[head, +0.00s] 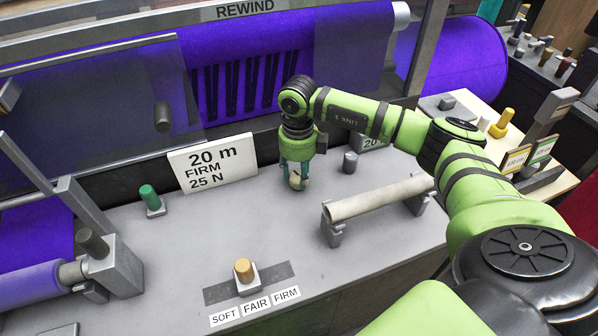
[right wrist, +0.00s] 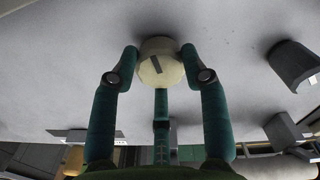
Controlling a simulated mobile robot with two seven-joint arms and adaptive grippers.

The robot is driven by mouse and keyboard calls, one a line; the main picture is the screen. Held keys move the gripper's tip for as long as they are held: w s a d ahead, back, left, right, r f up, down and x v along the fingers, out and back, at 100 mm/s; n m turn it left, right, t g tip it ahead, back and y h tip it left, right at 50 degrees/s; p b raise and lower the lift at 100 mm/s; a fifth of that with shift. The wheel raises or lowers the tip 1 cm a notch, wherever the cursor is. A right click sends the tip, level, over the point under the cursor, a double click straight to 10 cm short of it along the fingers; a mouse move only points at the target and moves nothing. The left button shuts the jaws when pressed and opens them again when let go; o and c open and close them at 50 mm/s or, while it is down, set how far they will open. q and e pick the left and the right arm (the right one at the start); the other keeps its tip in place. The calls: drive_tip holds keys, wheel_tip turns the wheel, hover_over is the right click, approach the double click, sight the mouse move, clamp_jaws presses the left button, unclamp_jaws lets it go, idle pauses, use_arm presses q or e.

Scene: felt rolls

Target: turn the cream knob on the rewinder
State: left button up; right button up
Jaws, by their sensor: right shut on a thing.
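The cream knob (right wrist: 160,63) is round with a dark line on its face. In the right wrist view it sits between the teal fingertips of my right gripper (right wrist: 158,66), which is shut on it. In the head view my right gripper (head: 297,181) points down at the grey top of the rewinder (head: 240,235). The cream knob (head: 296,180) shows there only in part, between the fingers. My left gripper is not in view.
A dark grey knob (head: 350,162) stands just right of the gripper. A pale tube (head: 378,199) lies on grey supports to the right. A sign (head: 212,165) reading 20 m, FIRM, 25 N stands to the left, near a green knob (head: 149,195). An orange knob (head: 244,268) sits in front.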

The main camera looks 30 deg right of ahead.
sight(298, 174)
drive_tip(key=m, duration=0.3)
drive_tip(key=shift+w+r+b, duration=0.2)
drive_tip(key=shift+w+b, duration=0.1)
drive_tip(key=shift+d+r+m, duration=0.1)
drive_tip(key=shift+m, duration=2)
drive_tip(key=o, duration=1.1)
drive_tip(key=shift+o, duration=0.2)
drive_tip(key=shift+w+f, duration=0.1)
drive_tip(key=shift+f, duration=0.1)
wheel_tip(298, 174, up, 12)
